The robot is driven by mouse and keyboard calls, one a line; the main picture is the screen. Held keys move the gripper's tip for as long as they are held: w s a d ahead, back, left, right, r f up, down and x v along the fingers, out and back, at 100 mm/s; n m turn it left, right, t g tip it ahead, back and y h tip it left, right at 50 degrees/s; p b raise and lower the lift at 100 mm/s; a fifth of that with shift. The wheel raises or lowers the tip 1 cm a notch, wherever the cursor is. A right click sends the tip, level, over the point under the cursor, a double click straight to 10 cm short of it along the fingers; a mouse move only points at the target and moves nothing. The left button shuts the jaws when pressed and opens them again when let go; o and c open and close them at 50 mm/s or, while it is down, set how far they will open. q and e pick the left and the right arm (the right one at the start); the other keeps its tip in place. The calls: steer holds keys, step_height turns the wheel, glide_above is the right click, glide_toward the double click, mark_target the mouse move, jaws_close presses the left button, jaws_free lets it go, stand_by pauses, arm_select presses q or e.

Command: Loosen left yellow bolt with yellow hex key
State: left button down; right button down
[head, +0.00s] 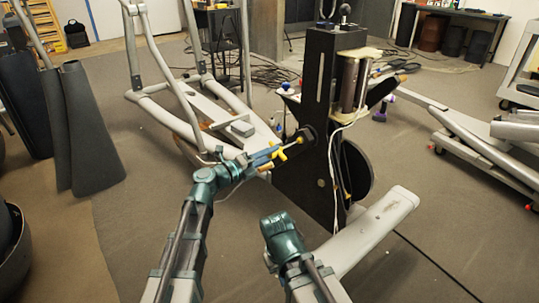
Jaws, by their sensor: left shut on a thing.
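The yellow hex key (289,143) shows as a thin yellow rod near the middle of the head view. My left gripper (277,152) is shut on it, in front of the black upright of the elliptical. The far end of the key is at the dark round hub on the upright's left side. The left yellow bolt is not clear there; it is too small to tell whether the key sits in it. My right arm (283,238) comes in from the bottom, bent, below the left gripper; its gripper is not visible.
The black upright (318,85) stands on a grey base with a foot (375,228) at the lower right. A grey frame (175,105) with rails lies to the left. A grey wheeled frame (470,130) stands at the right.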

arm_select(q)
steer(key=shift+s+a, duration=0.4)
steer(key=shift+a, duration=0.2)
stand_by(0.5)
steer(key=m, duration=2.4)
steer(key=shift+w+d, duration=0.4)
steer(key=shift+d, duration=0.2)
stand_by(1.7)
